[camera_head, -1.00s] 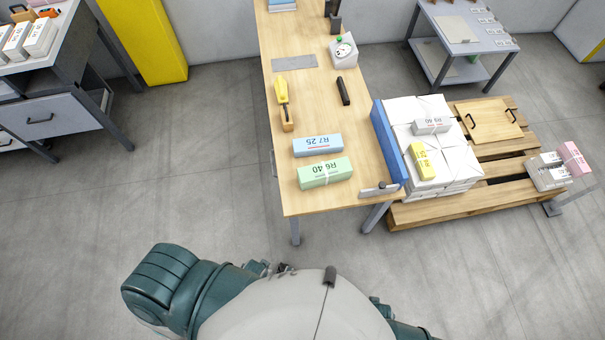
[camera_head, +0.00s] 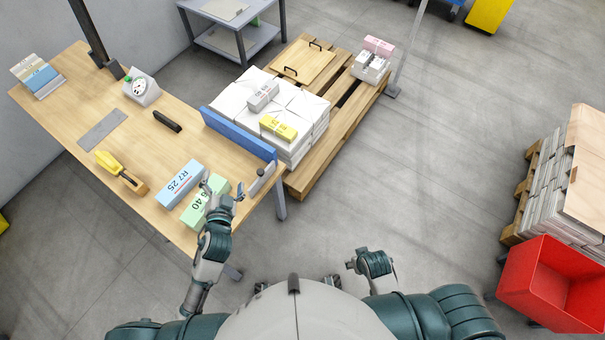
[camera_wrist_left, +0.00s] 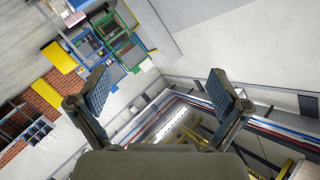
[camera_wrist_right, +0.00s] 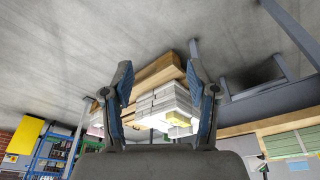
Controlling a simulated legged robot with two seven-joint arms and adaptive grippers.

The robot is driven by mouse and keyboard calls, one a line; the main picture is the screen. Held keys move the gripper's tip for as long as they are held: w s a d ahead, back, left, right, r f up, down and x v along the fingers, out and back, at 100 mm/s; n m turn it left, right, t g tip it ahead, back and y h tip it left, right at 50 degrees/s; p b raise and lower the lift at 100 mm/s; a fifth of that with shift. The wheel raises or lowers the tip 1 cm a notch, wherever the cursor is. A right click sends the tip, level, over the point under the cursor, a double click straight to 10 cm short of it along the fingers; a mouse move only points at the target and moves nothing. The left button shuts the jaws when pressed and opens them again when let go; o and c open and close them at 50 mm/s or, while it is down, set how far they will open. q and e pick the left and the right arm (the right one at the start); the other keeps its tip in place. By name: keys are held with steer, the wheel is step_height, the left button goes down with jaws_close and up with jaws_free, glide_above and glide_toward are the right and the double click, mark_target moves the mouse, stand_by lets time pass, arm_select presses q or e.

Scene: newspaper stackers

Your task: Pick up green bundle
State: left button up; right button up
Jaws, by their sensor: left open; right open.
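The green bundle (camera_head: 190,214) lies on the near end of the wooden table in the head view, beside the blue bundle (camera_head: 179,184). My left gripper (camera_head: 222,192) and forearm cover part of it. The left fingers are apart and empty in the left wrist view (camera_wrist_left: 158,92), which shows walls and ceiling and no bundle. I cannot tell how far above the green bundle this gripper is. My right gripper (camera_head: 376,263) is over the floor, right of the table. Its fingers are apart and empty in the right wrist view (camera_wrist_right: 159,85), with a distant paper stack (camera_wrist_right: 165,105) behind.
A red bin (camera_head: 548,285) is at right. The floor between is clear.

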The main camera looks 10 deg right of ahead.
arm_select(q)
steer(key=w+d+r+m+t+h, duration=0.35)
steer(key=d+r+m+h, duration=0.35)
steer(key=r+m, duration=0.25)
steer(key=s+d+r+m+g+h, duration=0.1)
steer(key=d+r+m+g+h, duration=0.2)
steer(key=d+m+h, duration=0.4)
steer(key=m+g+y, duration=1.5)
steer(key=m+g, duration=0.1)
steer(key=m, duration=0.3)
glide_above(203, 199)
steer(key=f, duration=1.8)
steer(key=f+b, duration=0.1)
steer(key=f, duration=0.8)
steer(key=shift+s+f, duration=0.25)
steer(key=shift+f, duration=0.1)
steer(key=f, duration=0.5)
steer(key=shift+w+f, duration=0.25)
steer(key=shift+f, duration=0.15)
steer(key=shift+d+f+b, duration=0.1)
steer(key=shift+f+b, duration=0.1)
steer(key=shift+b, duration=0.1)
steer(key=c, duration=1.8)
steer(key=shift+r, duration=0.15)
steer(key=shift+c, duration=0.5)
arm_select(e)
step_height(203, 199, down, 17)
steer(key=s+g, duration=0.1)
steer(key=s, duration=0.2)
